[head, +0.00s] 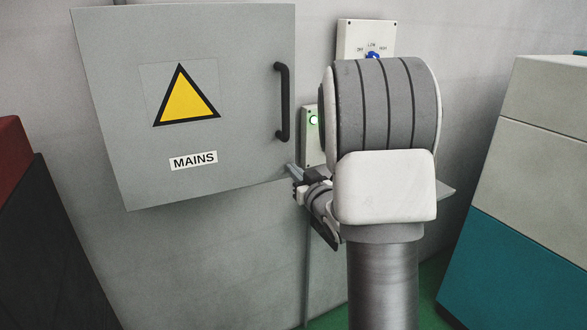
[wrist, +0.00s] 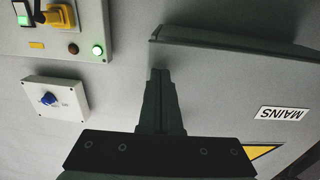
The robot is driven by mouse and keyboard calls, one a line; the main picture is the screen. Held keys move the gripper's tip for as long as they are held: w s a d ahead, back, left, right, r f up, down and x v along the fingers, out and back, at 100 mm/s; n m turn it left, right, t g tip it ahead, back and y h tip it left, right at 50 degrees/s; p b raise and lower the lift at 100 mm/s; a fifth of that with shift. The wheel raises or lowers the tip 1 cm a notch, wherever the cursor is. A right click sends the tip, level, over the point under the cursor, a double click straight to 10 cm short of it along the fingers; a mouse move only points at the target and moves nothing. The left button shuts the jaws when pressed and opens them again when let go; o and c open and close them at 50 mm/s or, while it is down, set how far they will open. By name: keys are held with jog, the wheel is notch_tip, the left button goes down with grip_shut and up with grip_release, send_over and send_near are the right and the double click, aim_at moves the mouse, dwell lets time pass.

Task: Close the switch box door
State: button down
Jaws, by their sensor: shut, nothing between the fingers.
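The grey switch box door (head: 110,120) fills the left of the head view, with a yellow warning triangle (head: 186,97), a MAINS label (head: 193,160) and a black vertical handle (head: 283,102) near its right edge. How far it stands from its frame is unclear. My gripper (head: 290,168) is shut and empty by the door's lower right corner, below the handle. In the wrist view the door (wrist: 225,100) and its label appear upside down, and the shut fingers (wrist: 160,72) lie near the door's edge. Contact cannot be told. The handle is not visible there.
A panel with a green light (head: 313,121) stands right of the door, partly behind my arm. The wrist view shows its switches (wrist: 60,18). A small white box with a blue knob (head: 373,54) is above. Cabinets stand at far right (head: 530,170) and far left (head: 30,240).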

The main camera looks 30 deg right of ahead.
aim_at(288, 162)
jog(key=shift+w, duration=0.2)
jog(key=w+n+y+b, duration=0.1)
jog(key=w, duration=0.2)
jog(key=shift+w+d+y, duration=0.1)
jog(key=shift+d+y, duration=0.05)
jog(key=shift+y, duration=0.15)
jog(key=shift+r, duration=0.35)
jog(key=shift+f, duration=0.15)
